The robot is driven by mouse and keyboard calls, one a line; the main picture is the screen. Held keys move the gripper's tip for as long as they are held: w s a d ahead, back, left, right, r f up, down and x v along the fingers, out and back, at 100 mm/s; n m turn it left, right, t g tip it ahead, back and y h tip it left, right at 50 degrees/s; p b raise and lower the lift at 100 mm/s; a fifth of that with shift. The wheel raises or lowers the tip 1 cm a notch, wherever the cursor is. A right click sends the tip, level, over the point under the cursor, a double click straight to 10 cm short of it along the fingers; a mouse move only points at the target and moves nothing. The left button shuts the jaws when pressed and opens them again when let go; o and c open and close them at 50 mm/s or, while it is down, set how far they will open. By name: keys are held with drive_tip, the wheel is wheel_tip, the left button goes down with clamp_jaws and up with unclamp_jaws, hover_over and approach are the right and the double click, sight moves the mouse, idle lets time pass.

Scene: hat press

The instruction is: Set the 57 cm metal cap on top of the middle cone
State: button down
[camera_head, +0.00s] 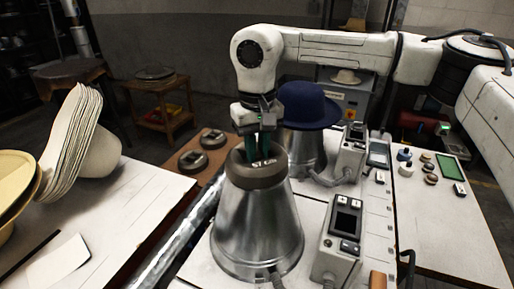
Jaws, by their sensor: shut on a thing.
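The dark metal cap (257,177) with white marking, which looks like "57 cm", is at the top of the nearer metal cone (256,232). It looks level and lined up with the cone; I cannot tell whether it rests on it or hangs just above. My gripper (258,156) points straight down with its green fingers shut on the cap's upper part. The exact grip is partly hidden. A second metal cone (304,147) stands behind, wearing a blue hat (307,105). I cannot see a third cone.
Two similar dark caps (193,161) (213,138) sit on a brown board at the left. Control boxes (338,238) (350,155) stand right of the cones. Stacked pale hat bodies (72,140) are on the left table. A right table (450,225) holds small parts.

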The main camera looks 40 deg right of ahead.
drive_tip(key=shift+r, duration=0.1)
drive_tip(key=c, duration=1)
unclamp_jaws()
drive_tip(key=shift+o, duration=0.2)
drive_tip(key=shift+r+p, duration=2.45)
drive_tip(key=shift+r, duration=1.25)
